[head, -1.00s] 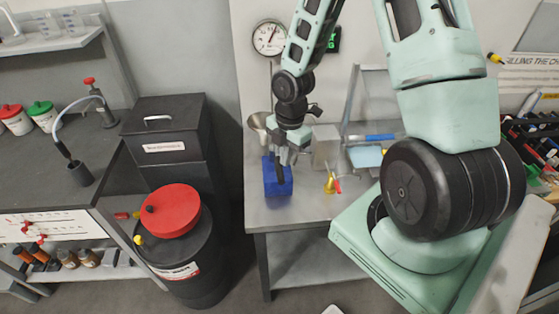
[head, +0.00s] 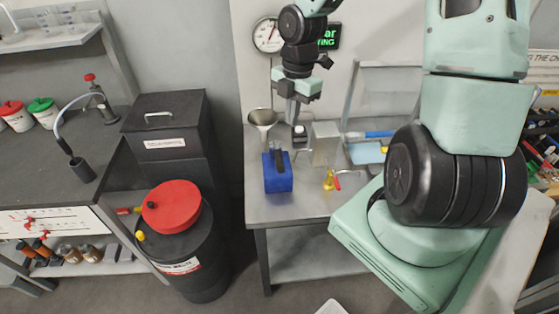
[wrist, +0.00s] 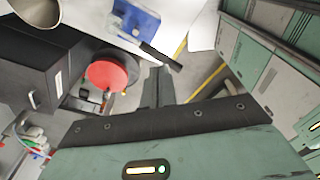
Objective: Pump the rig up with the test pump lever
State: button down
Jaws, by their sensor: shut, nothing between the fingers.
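The test pump is a blue box (head: 279,183) near the front left of the grey bench. Its black lever (head: 278,158) stands up on the box in the head view. In the wrist view the blue pump (wrist: 135,18) is at the top, with its black lever (wrist: 160,57) sticking out towards lower right. My gripper (head: 291,120) is shut and empty, pointing down, above and behind the pump and clear of the lever. In the wrist view its dark fingers (wrist: 158,85) are together, just below the lever in the picture. A round wall gauge (head: 268,35) hangs behind; its reading is too small to tell.
A funnel (head: 262,119), a grey block (head: 325,145) and a brass valve with a red handle (head: 329,181) stand around the pump. A lit green sign (head: 329,37) is on the wall. A black drum with a red lid (head: 171,208) stands left of the bench.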

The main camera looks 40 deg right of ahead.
notch_tip(320, 180, up, 6)
jog(key=shift+d, duration=0.3)
dwell(1.5)
